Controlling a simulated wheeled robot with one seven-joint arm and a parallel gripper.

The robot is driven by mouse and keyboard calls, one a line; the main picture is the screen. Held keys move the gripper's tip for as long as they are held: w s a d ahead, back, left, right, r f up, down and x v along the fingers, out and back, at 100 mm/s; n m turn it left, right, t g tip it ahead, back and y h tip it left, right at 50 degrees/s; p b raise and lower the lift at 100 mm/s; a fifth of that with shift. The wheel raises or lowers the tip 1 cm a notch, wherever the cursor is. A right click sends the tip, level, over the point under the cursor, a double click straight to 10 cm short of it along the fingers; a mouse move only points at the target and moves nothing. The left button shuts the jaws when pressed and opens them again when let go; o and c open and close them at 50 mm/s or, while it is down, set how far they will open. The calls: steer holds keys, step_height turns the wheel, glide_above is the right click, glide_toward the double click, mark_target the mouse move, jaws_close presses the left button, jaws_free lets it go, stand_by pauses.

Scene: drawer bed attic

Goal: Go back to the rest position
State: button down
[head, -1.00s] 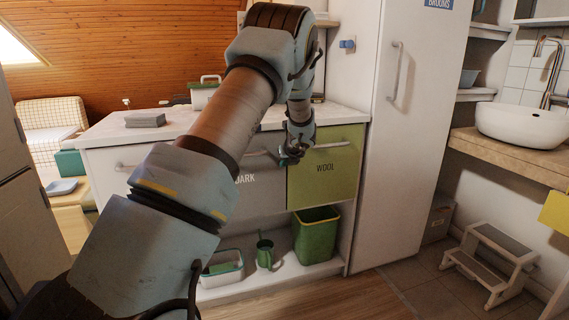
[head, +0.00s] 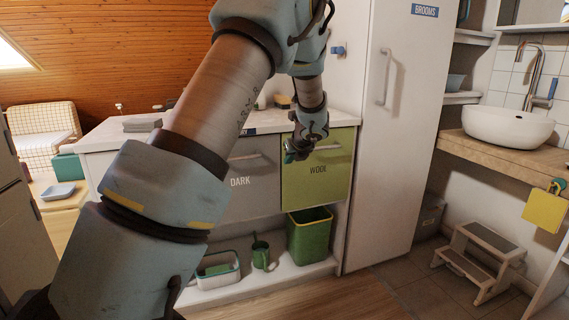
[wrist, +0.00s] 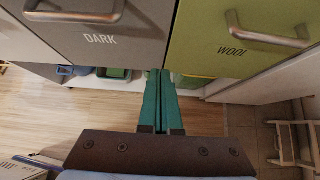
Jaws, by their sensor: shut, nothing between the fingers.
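My gripper (head: 292,154) hangs in front of the cabinet, at the upper left of the green drawer marked WOOL (head: 330,182). In the wrist view its two teal fingers (wrist: 162,74) lie together with nothing between them. They point at the gap between the WOOL drawer (wrist: 235,22) and the grey drawer marked DARK (wrist: 150,25). Both drawers look closed. Whether the fingers touch the cabinet cannot be told. My arm crosses the head view and hides part of the counter and the DARK drawer.
A green bin (head: 310,236), a green watering can (head: 262,255) and a tub (head: 216,270) stand on the low shelf. The tall BROOMS cupboard (head: 400,130) is closed on the right. A step stool (head: 478,262) stands below the basin (head: 508,125). The wooden floor in front is clear.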

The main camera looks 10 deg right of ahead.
steer(key=s+a+f+n+g, duration=0.1)
steer(key=s+a+n+g, duration=0.1)
steer(key=s+a+n, duration=0.45)
steer(key=s+a+n+g, duration=0.2)
steer(key=s+a+n, duration=0.2)
steer(key=a+n, duration=0.55)
steer(key=s+a+n+g+h, duration=0.1)
steer(key=s+a+n, duration=0.3)
steer(key=s+n, duration=0.25)
steer(key=s+a+f+n+g, duration=0.1)
steer(key=s+a+n+g, duration=0.15)
steer(key=s+n, duration=0.35)
steer(key=s+a+n+g+h, duration=0.1)
steer(key=s+a+n, duration=0.35)
steer(key=s, duration=0.35)
step_height(320, 180, up, 18)
steer(key=p, duration=1.8)
steer(key=shift+d, duration=0.15)
steer(key=shift+w+f+t, duration=0.1)
steer(key=shift+t, duration=0.15)
